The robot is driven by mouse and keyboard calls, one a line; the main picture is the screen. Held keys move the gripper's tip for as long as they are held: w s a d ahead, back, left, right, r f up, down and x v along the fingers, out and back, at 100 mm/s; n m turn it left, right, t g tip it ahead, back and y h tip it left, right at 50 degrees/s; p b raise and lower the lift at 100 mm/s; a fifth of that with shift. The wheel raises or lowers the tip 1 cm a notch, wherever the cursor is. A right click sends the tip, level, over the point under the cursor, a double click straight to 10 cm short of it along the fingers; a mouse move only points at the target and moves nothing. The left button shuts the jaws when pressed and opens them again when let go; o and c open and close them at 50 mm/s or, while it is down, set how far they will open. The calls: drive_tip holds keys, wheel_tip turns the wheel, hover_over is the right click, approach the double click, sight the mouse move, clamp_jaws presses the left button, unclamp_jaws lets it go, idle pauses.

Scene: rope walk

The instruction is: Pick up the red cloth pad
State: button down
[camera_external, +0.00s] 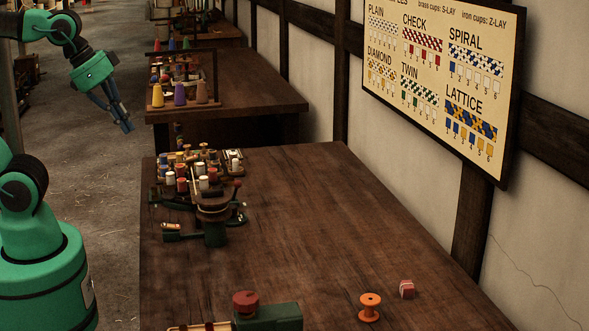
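A small red block-like item with white markings (407,289) sits near the right edge of the front table; it may be the red cloth pad, but it is too small to tell. A round red piece (246,302) sits against a dark green block at the table's front. My gripper (126,125) hangs at the upper left, over the floor beside the tables, far from both red things. Its blue fingers point down and to the right. They show side-on, so the gap between them is unclear. I see nothing held.
An orange spool (369,307) stands left of the small red item. A green machine with several bobbins (212,215) occupies the table's far left. The middle of the front table (320,220) is clear. A rear table holds coloured cones. A wall with a pattern board (440,75) bounds the right.

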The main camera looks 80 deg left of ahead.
drive_tip(key=c, duration=1.1)
unclamp_jaws()
drive_tip(key=w+d+r+p, duration=0.1)
drive_tip(key=w+d+r, duration=0.15)
drive_tip(key=w, duration=0.65)
drive_tip(key=w+d+r+p, duration=0.1)
drive_tip(key=w+d+r, duration=0.15)
drive_tip(key=w, duration=0.75)
drive_tip(key=w+d+f+m+g+p, duration=0.1)
drive_tip(key=w+d, duration=0.2)
drive_tip(key=w, duration=0.5)
drive_tip(key=w+d+f+p, duration=0.1)
drive_tip(key=w+d, duration=0.2)
drive_tip(key=w, duration=0.5)
drive_tip(key=w+d+f+p, duration=0.2)
drive_tip(key=w+d+f, duration=0.7)
drive_tip(key=w+f, duration=0.3)
drive_tip(key=w+d+f+m+g+p, duration=0.1)
drive_tip(key=w+d+f, duration=0.9)
drive_tip(key=w+f, duration=0.1)
drive_tip(key=shift+w+f+h+p, duration=0.3)
drive_tip(key=shift+w+f+p, duration=0.1)
drive_tip(key=shift+f, duration=0.35)
